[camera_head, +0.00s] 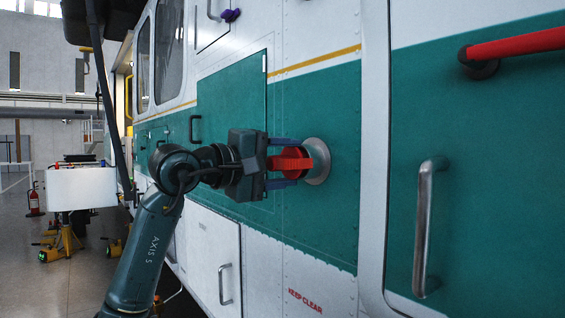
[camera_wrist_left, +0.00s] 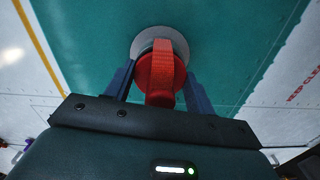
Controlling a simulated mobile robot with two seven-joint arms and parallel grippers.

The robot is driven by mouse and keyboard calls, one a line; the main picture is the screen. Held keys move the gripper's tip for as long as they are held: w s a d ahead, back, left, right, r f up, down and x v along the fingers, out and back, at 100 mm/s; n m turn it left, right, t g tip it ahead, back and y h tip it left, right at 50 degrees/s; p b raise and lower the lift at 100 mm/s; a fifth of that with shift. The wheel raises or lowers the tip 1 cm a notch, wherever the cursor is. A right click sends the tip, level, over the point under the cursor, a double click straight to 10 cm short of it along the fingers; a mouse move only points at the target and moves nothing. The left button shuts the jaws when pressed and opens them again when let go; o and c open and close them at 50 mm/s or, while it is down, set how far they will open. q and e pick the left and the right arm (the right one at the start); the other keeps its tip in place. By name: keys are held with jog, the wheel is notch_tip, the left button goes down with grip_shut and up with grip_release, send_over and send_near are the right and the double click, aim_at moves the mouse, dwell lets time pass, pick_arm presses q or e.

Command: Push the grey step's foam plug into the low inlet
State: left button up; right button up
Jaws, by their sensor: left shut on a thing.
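The foam plug (camera_head: 291,164) is red with a red strap. It sits at the round metal-rimmed inlet (camera_head: 322,161) low on the helicopter's green side panel. My left gripper (camera_head: 289,160) is shut on the plug, its blue fingers on either side of it. In the left wrist view the plug (camera_wrist_left: 157,78) lies between the fingers (camera_wrist_left: 160,88), in front of the pale inlet ring (camera_wrist_left: 150,32). How deep the plug sits in the inlet is hidden. No grey step can be made out. My right gripper is not in view.
A metal grab handle (camera_head: 426,228) and a red bar (camera_head: 515,46) stick out from the hull at the right. A smaller handle (camera_head: 225,284) is below my arm. A white cart (camera_head: 82,187) and a fire extinguisher (camera_head: 34,199) stand at the left on open floor.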

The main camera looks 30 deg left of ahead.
pick_arm(q)
jog(key=shift+w, duration=0.1)
jog(key=o, duration=1.1)
jog(key=shift+c, duration=0.2)
